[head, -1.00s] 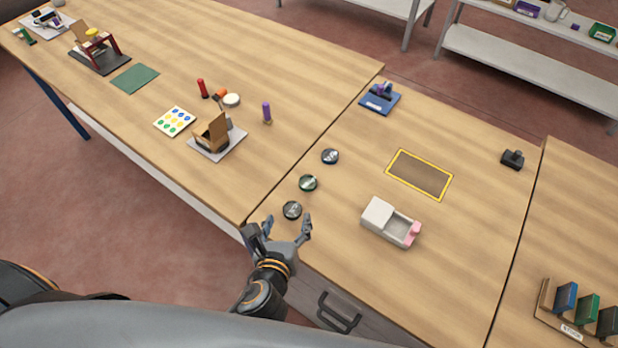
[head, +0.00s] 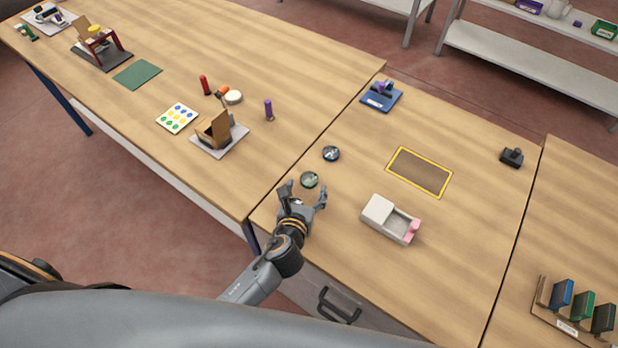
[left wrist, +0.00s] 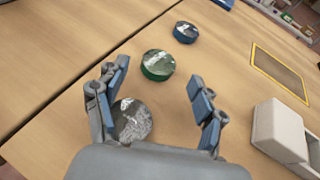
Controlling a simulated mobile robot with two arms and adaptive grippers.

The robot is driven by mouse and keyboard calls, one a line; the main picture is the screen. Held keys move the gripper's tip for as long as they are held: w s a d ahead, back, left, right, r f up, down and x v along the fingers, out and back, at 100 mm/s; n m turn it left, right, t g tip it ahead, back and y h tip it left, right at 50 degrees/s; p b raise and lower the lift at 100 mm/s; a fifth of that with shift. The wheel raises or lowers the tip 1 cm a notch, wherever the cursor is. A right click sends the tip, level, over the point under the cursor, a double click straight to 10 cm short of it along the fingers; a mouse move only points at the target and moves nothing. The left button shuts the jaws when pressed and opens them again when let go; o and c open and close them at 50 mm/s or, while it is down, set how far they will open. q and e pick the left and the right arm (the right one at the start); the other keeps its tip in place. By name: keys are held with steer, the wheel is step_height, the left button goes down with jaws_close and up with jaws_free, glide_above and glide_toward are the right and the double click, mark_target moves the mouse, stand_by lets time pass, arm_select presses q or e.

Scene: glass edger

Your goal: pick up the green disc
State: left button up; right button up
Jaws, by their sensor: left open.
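The green disc (head: 309,180) lies flat on the middle table, its rim green and its top shiny. In the left wrist view the green disc (left wrist: 158,65) is just beyond the fingertips, between them in line. My left gripper (head: 306,190) is open and empty, close in front of the green disc. It also shows in the left wrist view (left wrist: 158,80). A blue disc (head: 331,153) lies farther back. A grey disc (left wrist: 131,120) lies below the left gripper, hidden by it in the head view. My right gripper is not in view.
A white box with a pink part (head: 390,219) stands to the right of the discs. A yellow-bordered rectangle (head: 402,184) is marked on the table. A blue stand (head: 381,97) is at the back. Table around the discs is clear.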

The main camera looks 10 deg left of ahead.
mark_target(309, 179)
arm_select(q)
steer(key=x, duration=0.3)
steer(key=shift+w+f, duration=0.1)
steer(key=shift+f, duration=0.05)
steer(key=shift+c, duration=0.4)
steer(key=c, duration=1.2)
steer(key=shift+o, duration=0.2)
steer(key=shift+r, duration=0.2)
